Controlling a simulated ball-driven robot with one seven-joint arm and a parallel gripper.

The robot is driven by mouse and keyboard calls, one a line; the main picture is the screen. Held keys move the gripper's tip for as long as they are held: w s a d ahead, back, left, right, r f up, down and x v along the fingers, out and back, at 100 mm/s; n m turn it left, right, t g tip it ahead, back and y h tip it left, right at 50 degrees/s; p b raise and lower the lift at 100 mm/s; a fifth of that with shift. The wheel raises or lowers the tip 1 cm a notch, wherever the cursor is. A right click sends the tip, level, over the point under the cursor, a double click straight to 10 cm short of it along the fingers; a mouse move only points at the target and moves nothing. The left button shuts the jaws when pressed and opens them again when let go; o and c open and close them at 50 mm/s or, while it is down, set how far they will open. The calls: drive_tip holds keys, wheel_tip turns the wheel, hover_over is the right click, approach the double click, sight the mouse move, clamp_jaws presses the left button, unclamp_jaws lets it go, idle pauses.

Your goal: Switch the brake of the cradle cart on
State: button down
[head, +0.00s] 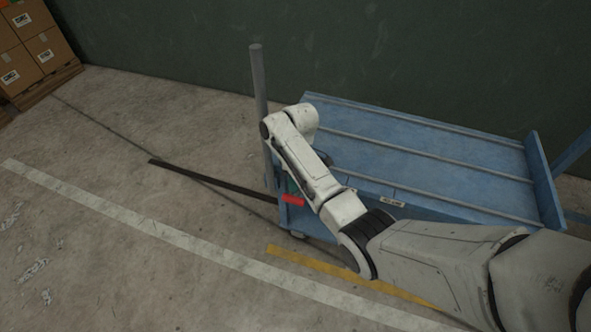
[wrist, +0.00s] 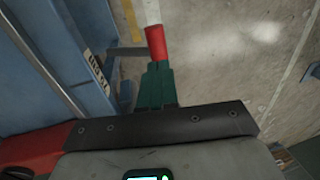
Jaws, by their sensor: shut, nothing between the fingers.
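The blue cradle cart (head: 425,160) stands against the dark wall, with its flat ribbed deck facing up. A red brake handle (head: 292,200) shows at its near left corner; in the wrist view the red handle (wrist: 156,42) lies just beyond my fingertips. My gripper (wrist: 155,72) has green fingers that look closed together with nothing held. In the head view it is mostly hidden behind my arm, with a bit of green (head: 291,186) right above the red handle. I cannot tell whether the fingers touch the handle. The lever's pivot is hidden.
A blue-grey post (head: 258,100) rises at the cart's left end. A dark bar (head: 212,180) lies out over the floor to the left. Cardboard boxes (head: 35,50) stand on a pallet at the upper left. The concrete floor left of the cart is otherwise open.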

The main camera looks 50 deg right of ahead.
sight(292, 198)
drive_tip(key=shift+s+a+f, duration=0.1)
drive_tip(key=shift+a+f, duration=0.05)
drive_tip(key=shift+f, duration=0.7)
drive_tip(key=shift+s+a+f, duration=0.1)
drive_tip(key=shift+f, duration=0.7)
drive_tip(key=shift+a, duration=0.15)
drive_tip(key=shift+s+a+f+t+h+p, duration=0.3)
drive_tip(key=shift+a+f+h+p, duration=0.35)
drive_tip(key=shift+a+h, duration=0.15)
wheel_tip(292, 198, down, 13)
drive_tip(key=a+t+h+b, duration=0.2)
drive_tip(key=t+h+b, duration=0.1)
drive_tip(key=h+b, duration=0.6)
drive_tip(key=shift+s+a+b, duration=0.2)
drive_tip(key=shift+s+b, duration=0.2)
drive_tip(key=shift+b, duration=0.9)
drive_tip(key=shift+f, duration=0.1)
